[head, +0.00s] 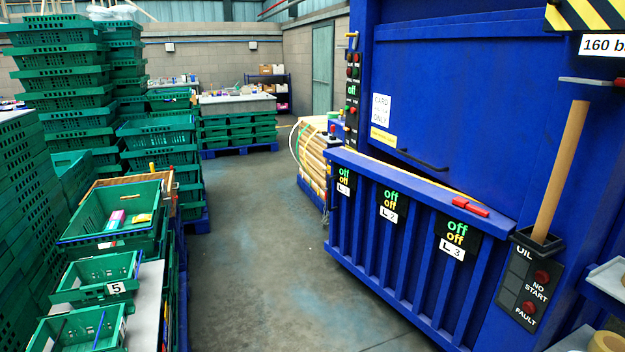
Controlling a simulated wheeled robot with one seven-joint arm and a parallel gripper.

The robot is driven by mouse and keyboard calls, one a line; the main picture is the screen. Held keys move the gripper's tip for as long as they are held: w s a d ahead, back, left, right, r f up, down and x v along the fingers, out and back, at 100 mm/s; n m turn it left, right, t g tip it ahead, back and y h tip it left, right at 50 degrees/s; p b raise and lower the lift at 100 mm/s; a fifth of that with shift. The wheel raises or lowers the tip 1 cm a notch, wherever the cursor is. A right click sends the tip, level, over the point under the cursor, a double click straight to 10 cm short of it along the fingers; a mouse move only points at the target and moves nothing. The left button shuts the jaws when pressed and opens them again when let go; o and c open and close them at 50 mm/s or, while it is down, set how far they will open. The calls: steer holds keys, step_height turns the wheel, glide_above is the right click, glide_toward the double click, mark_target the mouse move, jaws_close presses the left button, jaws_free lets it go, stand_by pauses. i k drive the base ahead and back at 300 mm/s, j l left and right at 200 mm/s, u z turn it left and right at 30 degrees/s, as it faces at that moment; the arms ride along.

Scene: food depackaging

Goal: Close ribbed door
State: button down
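The ribbed door (372,238) is a blue panel with upright ribs on the lower front of a big blue machine. It stands upright, and its left end reaches out toward the aisle. Signs marked L1, L2 and L3 hang on its face. A red handle (470,207) lies on its top edge near the right end. My gripper is not in view.
A control post with buttons (352,90) stands left of the upper panel. An oil panel (530,285) and a holder with a wooden stick (560,170) are at the right. Green crates (70,110) line the left side. The grey floor (250,260) between is clear.

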mark_target(448, 298)
steer(key=i, duration=0.95)
steer(key=i+l+u, duration=0.15)
steer(key=i, duration=0.8)
steer(key=i+l+u, duration=0.1)
steer(key=i+u, duration=0.3)
steer(key=i+l+u, duration=0.2)
steer(key=i+u, duration=0.25)
steer(key=i+l+u, duration=0.25)
steer(key=u, duration=0.15)
steer(key=i+l+u, duration=0.25)
steer(key=l+u, duration=0.15)
steer(key=i+l+u, duration=0.15)
steer(key=l+u, duration=0.3)
steer(key=l, duration=0.15)
steer(key=i+l+u, duration=0.15)
steer(key=l+u, duration=0.25)
steer(key=l, duration=0.2)
